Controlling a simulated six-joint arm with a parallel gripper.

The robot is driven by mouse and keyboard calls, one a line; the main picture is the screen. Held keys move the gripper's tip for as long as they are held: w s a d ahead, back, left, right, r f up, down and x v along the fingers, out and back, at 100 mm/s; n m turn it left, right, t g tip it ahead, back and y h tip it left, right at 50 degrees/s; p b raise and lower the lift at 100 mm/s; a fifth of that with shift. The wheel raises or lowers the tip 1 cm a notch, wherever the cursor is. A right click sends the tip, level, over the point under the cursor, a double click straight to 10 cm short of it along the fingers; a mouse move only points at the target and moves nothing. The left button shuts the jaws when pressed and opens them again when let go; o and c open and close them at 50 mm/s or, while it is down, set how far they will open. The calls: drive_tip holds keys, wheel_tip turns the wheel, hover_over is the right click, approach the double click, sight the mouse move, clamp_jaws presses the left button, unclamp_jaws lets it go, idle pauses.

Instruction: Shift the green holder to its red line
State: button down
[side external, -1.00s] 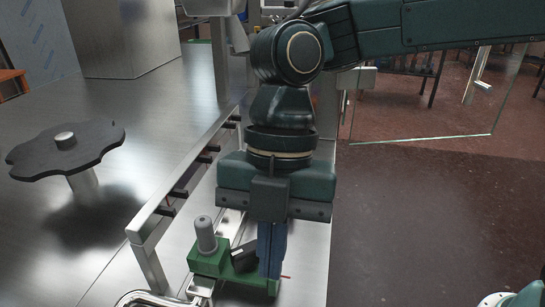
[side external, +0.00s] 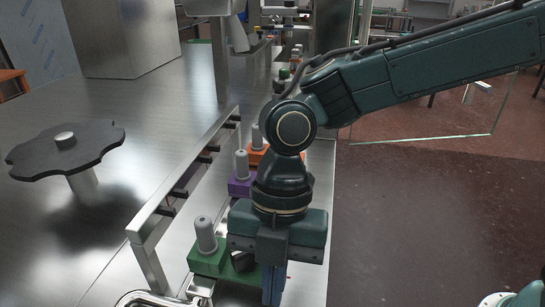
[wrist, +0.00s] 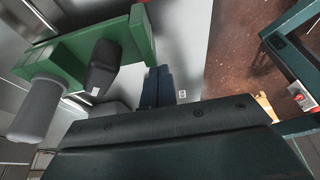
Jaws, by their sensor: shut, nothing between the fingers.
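The green holder (side external: 208,262) sits at the near end of the steel ledge, with an upright grey post and a dark block on it. It also shows at the upper left of the wrist view (wrist: 140,38). My gripper (side external: 272,297) points down at the holder's right end and covers part of it in the side view. In the wrist view its blue fingers (wrist: 158,84) are together and empty, beside the holder's end. I cannot tell whether they touch it. I cannot make out the red line now.
A purple holder (side external: 240,187) and an orange holder (side external: 260,156) stand farther along the ledge. A raised metal rail (side external: 185,185) with dark pegs runs along its left. A dark scalloped disc (side external: 65,150) stands on the left table. The floor lies open at right.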

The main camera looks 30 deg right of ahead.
drive_tip(key=shift+w+d, duration=0.2)
idle(0.3)
drive_tip(key=shift+w+d, duration=0.7)
drive_tip(key=shift+w, duration=0.05)
drive_tip(key=shift+s+a, duration=0.1)
drive_tip(key=shift+s+a, duration=1.2)
drive_tip(key=shift+s, duration=0.05)
drive_tip(key=shift+a+r, duration=0.1)
drive_tip(key=shift+r, duration=0.25)
drive_tip(key=v, duration=0.9)
